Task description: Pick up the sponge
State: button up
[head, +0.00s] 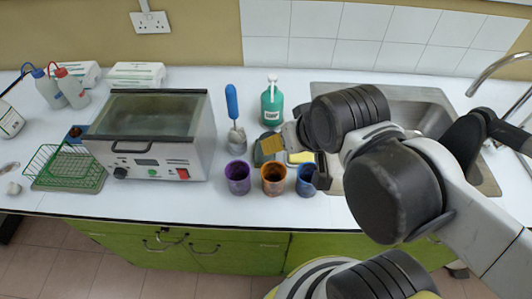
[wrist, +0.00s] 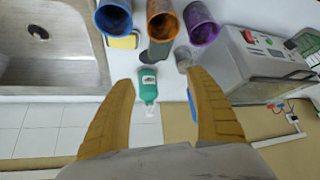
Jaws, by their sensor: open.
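The sponge (head: 300,157) is yellow and lies on the white counter behind the blue cup, partly hidden by my arm. In the wrist view the yellow sponge (wrist: 123,42) shows at the upper left, beside the blue cup, with a darker edge. My gripper (head: 268,147) is above the counter, to the left of the sponge in the head view. Its two tan fingers stand wide apart and empty in the wrist view (wrist: 162,78). The sponge is outside the gap, beyond the left fingertip.
Purple (head: 238,177), orange (head: 273,178) and blue (head: 306,181) cups stand along the front. A green soap bottle (head: 272,104) and a blue-handled brush (head: 232,103) stand behind. A bath unit (head: 150,160) is left; the sink (head: 425,97) is right.

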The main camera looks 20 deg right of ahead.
jog(key=shift+o, duration=0.5)
jog(key=shift+w, duration=0.1)
jog(key=m+g+b, duration=0.2)
jog(key=m+g, duration=0.2)
jog(key=g, duration=0.3)
send_over(259, 160)
jog(key=w+d, duration=0.2)
jog(key=d, duration=0.1)
jog(key=f, duration=1.4)
jog(key=shift+w+f, duration=0.2)
jog(key=shift+f, duration=0.15)
jog(key=f+b, duration=0.2)
jog(key=f, duration=0.3)
jog(key=shift+w+f, duration=0.1)
jog(key=shift+w, duration=0.1)
jog(key=c, duration=0.6)
jog(key=shift+o, duration=0.2)
